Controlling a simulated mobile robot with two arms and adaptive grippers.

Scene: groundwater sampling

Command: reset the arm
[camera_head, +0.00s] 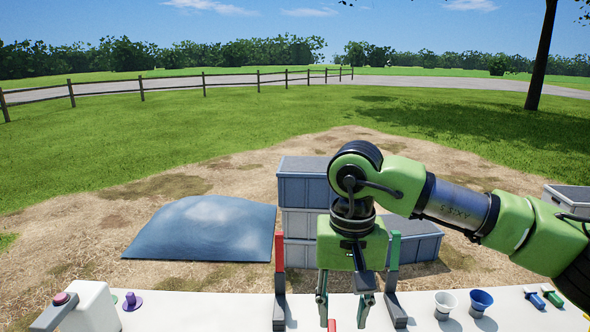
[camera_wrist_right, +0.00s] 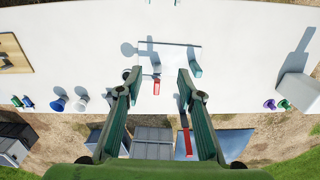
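My right gripper (camera_head: 343,310) hangs pointing down over the white table (camera_head: 190,312), its arm coming in from the right. It also shows in the right wrist view (camera_wrist_right: 158,78), with its two fingers spread apart and nothing held between them. In that view a small red-ended item (camera_wrist_right: 156,87) on the table appears in the gap between the fingers; the gripper's height above it is hard to judge. A grey post with a red top (camera_head: 279,255) stands left of the gripper, and one with a green top (camera_head: 394,252) stands right of it. My left gripper is not in view.
A white funnel (camera_head: 445,304) and a blue funnel (camera_head: 480,301) stand at the right. Grey crates (camera_head: 303,190) and a blue tarp-like mound (camera_head: 205,228) lie beyond the table.

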